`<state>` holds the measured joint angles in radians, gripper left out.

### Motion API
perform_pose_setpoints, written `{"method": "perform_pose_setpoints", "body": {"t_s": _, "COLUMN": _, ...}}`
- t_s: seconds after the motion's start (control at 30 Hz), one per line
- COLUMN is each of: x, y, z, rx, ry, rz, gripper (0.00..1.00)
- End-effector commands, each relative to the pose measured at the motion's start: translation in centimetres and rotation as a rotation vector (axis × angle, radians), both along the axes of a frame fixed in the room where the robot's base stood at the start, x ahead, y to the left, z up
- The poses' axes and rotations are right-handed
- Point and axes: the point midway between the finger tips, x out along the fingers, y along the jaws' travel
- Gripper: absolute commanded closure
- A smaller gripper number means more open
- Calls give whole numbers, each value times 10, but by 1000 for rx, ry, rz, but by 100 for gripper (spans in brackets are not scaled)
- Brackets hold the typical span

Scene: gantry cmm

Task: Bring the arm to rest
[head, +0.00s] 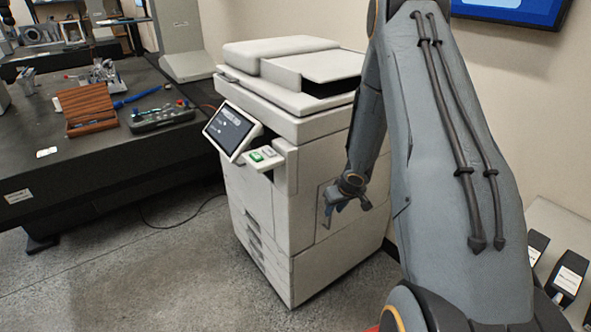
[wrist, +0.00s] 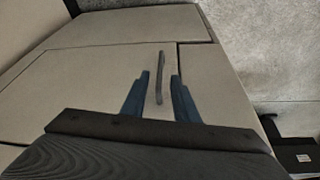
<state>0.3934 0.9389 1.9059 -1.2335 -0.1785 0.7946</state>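My gripper (head: 347,203) hangs low in front of the side of a white printer (head: 262,215) in the head view. In the wrist view my gripper (wrist: 158,95) has its two dark blue fingers spread apart with a gap between them. Nothing is held in the gap. A thin dark handle (wrist: 160,72) on the printer's side panel shows between and beyond the fingers. Whether the fingers touch the panel cannot be told. My arm rises and bends along the right side of the head view.
A dark granite table (head: 90,165) stands at the left with a wooden case (head: 88,108) and a control pendant (head: 160,117) on it. The printer has a tilted screen (head: 228,130) and a green button (head: 257,157). Grey floor (head: 150,275) is open in front. Black boxes (head: 568,280) sit at the lower right.

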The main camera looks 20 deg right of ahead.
Motion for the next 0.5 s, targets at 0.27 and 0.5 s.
{"method": "perform_pose_setpoints", "body": {"t_s": 0.27, "x": -1, "y": 7, "z": 25, "rx": -32, "ry": 0, "rz": -12, "gripper": 73}}
{"method": "perform_pose_setpoints", "body": {"t_s": 0.5, "x": -30, "y": 40, "z": 103, "rx": -116, "ry": 39, "rz": -60, "gripper": 73}}
